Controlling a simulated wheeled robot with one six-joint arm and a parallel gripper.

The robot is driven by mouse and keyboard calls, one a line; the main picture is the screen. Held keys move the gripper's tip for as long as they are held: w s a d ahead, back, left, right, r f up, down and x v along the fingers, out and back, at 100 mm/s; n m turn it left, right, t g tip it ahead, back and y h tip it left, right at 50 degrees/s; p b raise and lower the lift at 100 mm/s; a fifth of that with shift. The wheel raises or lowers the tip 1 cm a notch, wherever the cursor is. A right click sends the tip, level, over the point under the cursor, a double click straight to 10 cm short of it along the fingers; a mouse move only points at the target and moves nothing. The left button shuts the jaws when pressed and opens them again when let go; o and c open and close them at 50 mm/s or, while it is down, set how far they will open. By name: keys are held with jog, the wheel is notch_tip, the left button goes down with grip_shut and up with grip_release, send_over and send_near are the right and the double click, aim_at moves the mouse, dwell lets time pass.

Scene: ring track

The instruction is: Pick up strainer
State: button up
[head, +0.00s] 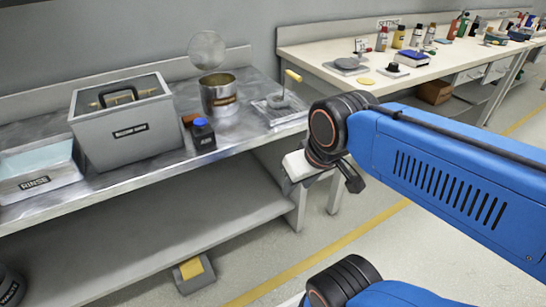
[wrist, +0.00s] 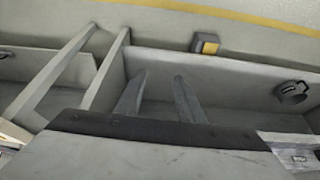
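A round, grey, see-through mesh disc (head: 207,50), which looks like the strainer, shows against the wall just above the metal pot (head: 220,95) in the head view. Whether it touches the pot or has a handle I cannot tell. My gripper (head: 305,182) is in front of the bench's right end, to the right of and nearer than the pot, partly hidden by my wrist. In the wrist view my gripper (wrist: 160,78) has its two fingers apart with nothing between them. The strainer is not visible in the wrist view.
The metal bench holds a RINSE basin (head: 40,172), a grey lidded box (head: 122,122), a small black blue-topped container (head: 203,134) and a tray (head: 272,112) with a yellow-handled tool. A second bench (head: 320,60) stands behind right.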

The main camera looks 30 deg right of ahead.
jog(key=o, duration=0.5)
jog(key=shift+w+r, duration=0.1)
jog(key=shift+r, duration=0.05)
jog(key=o, duration=1)
jog(key=w+r, duration=0.1)
jog(key=w+r+m, duration=0.1)
jog(key=shift+w+d+r, duration=0.1)
jog(key=shift+d+r, duration=0.3)
notch_tip(320, 180, up, 22)
jog(key=f+m+g+h, duration=0.1)
jog(key=m+g+h, duration=0.35)
jog(key=m, duration=1.25)
send_over(292, 73)
jog(key=a, duration=0.4)
jog(key=x, duration=1)
jog(key=shift+d+f, duration=0.1)
jog(key=shift+d, duration=0.05)
jog(key=shift+a+x, duration=0.15)
jog(key=shift+x, duration=1.25)
jog(key=shift+a+x, duration=0.1)
jog(key=shift+x, duration=1.35)
